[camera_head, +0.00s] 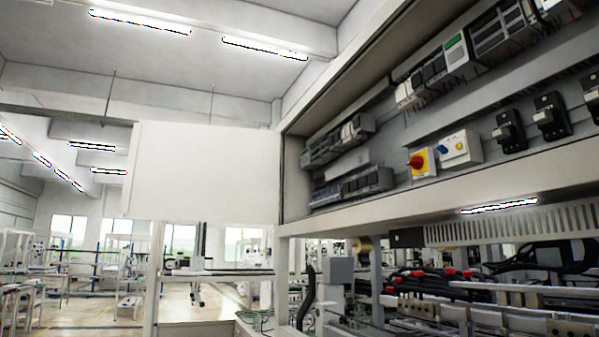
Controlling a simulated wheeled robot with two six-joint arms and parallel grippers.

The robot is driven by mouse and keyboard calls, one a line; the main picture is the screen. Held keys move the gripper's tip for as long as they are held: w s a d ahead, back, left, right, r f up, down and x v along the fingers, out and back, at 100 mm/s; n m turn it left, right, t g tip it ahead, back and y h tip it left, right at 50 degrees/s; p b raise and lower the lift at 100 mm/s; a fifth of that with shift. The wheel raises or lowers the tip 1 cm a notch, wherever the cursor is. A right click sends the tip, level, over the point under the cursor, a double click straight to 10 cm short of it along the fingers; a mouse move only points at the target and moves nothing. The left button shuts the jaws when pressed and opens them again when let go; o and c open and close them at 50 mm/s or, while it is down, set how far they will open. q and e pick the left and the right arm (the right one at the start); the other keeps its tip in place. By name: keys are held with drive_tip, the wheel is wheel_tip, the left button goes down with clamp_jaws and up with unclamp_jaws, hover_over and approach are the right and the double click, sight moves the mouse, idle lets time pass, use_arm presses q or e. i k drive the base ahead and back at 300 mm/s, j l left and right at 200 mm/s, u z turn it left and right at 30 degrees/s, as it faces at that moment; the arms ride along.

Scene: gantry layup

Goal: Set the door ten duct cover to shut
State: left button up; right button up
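A white cabinet (440,195) fills the upper right, open at its front. A flat white door panel (205,172) stands out to the left from the cabinet's left edge, swung open. No label reading ten shows, and I cannot tell which part is the duct cover. A pale slotted wiring duct (510,226) runs below the cabinet; its slots show, but whether a cover is on it I cannot tell. Neither of my grippers is in view.
Inside the cabinet are a red-and-yellow rotary switch (421,162), a box with a blue knob (459,148), black breakers (509,131) and rows of modules (338,142). Below sits machinery with red-capped parts (447,271). Open floor (90,315) lies at lower left.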

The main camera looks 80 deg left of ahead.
sight(361, 159)
drive_tip(key=u, duration=2.5)
drive_tip(key=i+j, duration=0.2)
drive_tip(key=j, duration=0.15)
drive_tip(key=i+j+z, duration=0.15)
drive_tip(key=j, duration=0.2)
drive_tip(key=i+j, duration=0.15)
drive_tip(key=j, duration=0.2)
drive_tip(key=i+j+z, duration=0.15)
drive_tip(key=j, duration=0.2)
drive_tip(key=i+j, duration=0.15)
drive_tip(key=j, duration=0.25)
drive_tip(key=i+j+z, duration=0.1)
drive_tip(key=j, duration=0.3)
drive_tip(key=i+j+z, duration=0.1)
drive_tip(key=j, duration=0.3)
drive_tip(key=i, duration=0.1)
